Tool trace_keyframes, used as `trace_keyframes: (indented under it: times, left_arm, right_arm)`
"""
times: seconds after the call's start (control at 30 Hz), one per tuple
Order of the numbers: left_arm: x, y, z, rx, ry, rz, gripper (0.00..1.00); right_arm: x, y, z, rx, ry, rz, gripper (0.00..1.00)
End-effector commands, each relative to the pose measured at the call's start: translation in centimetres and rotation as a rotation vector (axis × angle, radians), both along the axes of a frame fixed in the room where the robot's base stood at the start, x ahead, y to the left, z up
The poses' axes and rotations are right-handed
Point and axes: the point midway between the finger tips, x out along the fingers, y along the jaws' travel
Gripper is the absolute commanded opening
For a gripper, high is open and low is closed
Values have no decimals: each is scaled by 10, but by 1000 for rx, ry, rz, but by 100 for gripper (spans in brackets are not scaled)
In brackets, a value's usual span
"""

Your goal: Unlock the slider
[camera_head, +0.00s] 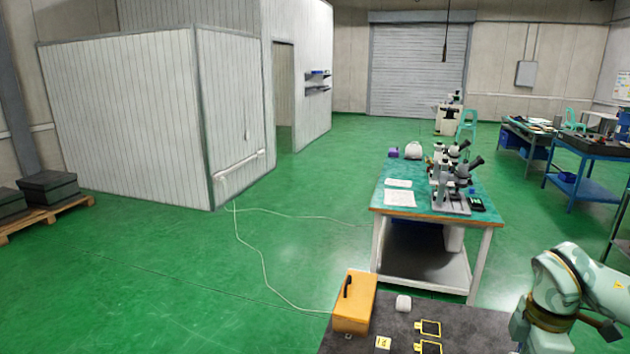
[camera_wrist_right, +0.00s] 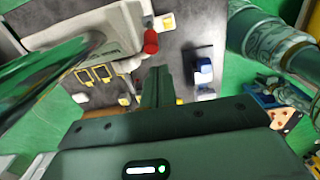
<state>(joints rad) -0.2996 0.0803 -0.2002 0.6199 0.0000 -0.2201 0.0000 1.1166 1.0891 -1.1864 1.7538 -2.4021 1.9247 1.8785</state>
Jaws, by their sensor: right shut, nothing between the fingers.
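In the right wrist view a red knob (camera_wrist_right: 151,42) sticks out at the end of a pale grey machine part (camera_wrist_right: 95,38). I cannot tell which piece is the slider or whether the knob is its lock. My right gripper (camera_wrist_right: 157,72) is shut and empty. Its fingertips appear just below the red knob in the picture, apart from it. The head view shows part of my right arm at the lower right, but neither the red knob nor clear fingertips. My left gripper is not in view.
A dark table (camera_head: 465,325) at the bottom holds an orange box (camera_head: 354,304), a white object (camera_head: 403,303) and yellow-framed pieces (camera_head: 430,328). Behind it stands a workbench (camera_head: 400,211) with microscopes (camera_head: 450,178). A cable (camera_head: 262,262) crosses the open green floor.

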Motion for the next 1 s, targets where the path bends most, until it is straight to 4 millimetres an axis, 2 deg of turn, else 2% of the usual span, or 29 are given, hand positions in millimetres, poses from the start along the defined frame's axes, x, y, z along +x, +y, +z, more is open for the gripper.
trace_keyframes:
  times: [0.6,1.0]
  left_arm:
    - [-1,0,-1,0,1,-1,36]
    - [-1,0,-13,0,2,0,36]
  right_arm:
    - [0,0,-1,0,0,0,0]
    - [0,0,-19,0,0,0,0]
